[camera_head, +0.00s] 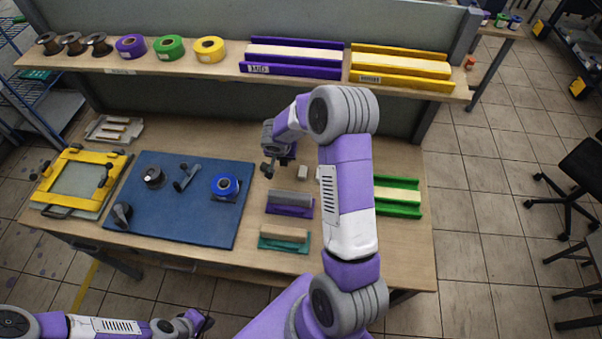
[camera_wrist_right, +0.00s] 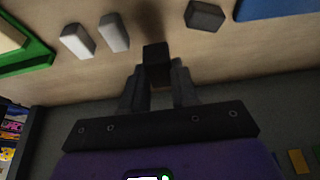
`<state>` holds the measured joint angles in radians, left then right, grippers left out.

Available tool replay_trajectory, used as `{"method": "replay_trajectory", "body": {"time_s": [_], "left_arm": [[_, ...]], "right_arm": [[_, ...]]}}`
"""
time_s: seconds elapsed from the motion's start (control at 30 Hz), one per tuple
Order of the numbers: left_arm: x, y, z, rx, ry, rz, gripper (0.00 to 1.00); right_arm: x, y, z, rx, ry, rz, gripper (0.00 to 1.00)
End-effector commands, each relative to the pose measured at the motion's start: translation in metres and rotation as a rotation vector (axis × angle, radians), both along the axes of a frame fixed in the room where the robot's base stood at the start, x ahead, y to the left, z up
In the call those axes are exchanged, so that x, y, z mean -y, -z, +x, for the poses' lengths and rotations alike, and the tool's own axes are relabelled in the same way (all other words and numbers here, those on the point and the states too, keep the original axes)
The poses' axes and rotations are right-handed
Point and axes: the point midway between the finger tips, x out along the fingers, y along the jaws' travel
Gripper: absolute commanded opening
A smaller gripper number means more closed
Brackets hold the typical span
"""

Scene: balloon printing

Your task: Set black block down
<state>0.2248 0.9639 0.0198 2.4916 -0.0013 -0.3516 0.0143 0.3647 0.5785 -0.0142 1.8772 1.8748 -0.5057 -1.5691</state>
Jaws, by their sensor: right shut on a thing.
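My right gripper (camera_wrist_right: 159,82) is shut on a black block (camera_wrist_right: 155,55), which sticks out beyond the fingertips in the right wrist view. The block is over the wooden tabletop, with a dark shadow beside it; I cannot tell whether it touches the wood. In the head view, my right gripper (camera_head: 270,165) is low over the back middle of the table, partly hidden by its own wrist. My left gripper (camera_head: 205,324) is at the bottom left of the head view, away from the table; its fingers are too small to read.
A dark grey block (camera_wrist_right: 205,16) and two pale blocks, one white (camera_wrist_right: 77,41) and one grey (camera_wrist_right: 113,33), lie near the held block. A blue mat (camera_head: 205,215) is on the left. A purple tray (camera_head: 288,210) and green tray (camera_head: 412,208) stand nearby. A loaded shelf (camera_head: 225,68) overhangs behind.

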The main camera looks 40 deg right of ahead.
Motion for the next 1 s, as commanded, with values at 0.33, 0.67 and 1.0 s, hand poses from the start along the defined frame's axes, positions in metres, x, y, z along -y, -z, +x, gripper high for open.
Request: {"method": "replay_trajectory", "body": {"time_s": [0.33,0.67,1.0], "left_arm": [[0.0,0.025,0.0,0.001,0.0,0.0,0.0],[0.0,0.035,0.001,0.001,0.0,0.0,0.0],[0.0,0.035,0.001,0.001,0.0,0.0,0.0]], "right_arm": [[-0.001,0.05,0.0,-0.002,-0.003,0.0,0.0],[0.0,0.072,0.001,0.002,0.001,0.0,0.0],[0.0,0.075,0.0,0.001,0.0,-0.001,0.44]]}}
